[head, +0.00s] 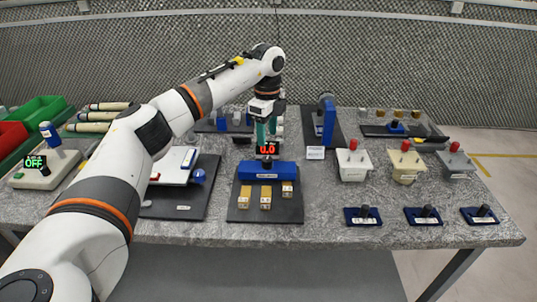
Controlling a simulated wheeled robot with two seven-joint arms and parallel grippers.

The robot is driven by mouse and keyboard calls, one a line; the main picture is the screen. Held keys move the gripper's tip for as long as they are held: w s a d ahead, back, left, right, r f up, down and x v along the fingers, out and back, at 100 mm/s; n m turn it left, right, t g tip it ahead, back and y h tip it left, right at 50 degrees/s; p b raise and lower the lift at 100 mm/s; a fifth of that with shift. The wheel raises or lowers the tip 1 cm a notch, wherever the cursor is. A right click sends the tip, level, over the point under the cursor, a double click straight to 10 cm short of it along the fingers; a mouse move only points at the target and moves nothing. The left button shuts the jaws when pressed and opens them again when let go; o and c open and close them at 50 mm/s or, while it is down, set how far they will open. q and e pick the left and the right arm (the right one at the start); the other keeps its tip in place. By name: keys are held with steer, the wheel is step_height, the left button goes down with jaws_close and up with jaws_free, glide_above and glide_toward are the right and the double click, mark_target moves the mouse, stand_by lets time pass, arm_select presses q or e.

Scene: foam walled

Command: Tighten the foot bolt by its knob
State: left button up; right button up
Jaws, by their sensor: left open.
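A long blue fixture (254,171) with a small unreadable label lies on a dark plate (240,213) at the middle of the table. A black display (267,150) with red digits reading 0.0 shows just above it. A small dark knob-like part (267,162) shows below the display, at the fixture's top; I cannot tell for sure that it is the foot bolt's knob. My left gripper (266,135), with teal fingers, points down right above or behind the display. It is open; the display hides its fingertips, so contact cannot be told. My right gripper is not in view.
Tan blocks (266,197) stand before the blue fixture. On the right are pale blocks with red knobs (354,165) and blue bases with black posts (363,215). A blue upright device (327,118) stands behind. Left are a white device (172,166) and bins (38,112).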

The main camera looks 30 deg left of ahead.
mark_target(268, 159)
arm_select(q)
step_height(268, 159, down, 9)
steer(key=shift+r+p, duration=0.15)
steer(key=shift+p, duration=0.45)
steer(key=c, duration=1)
steer(key=shift+m, duration=0.3)
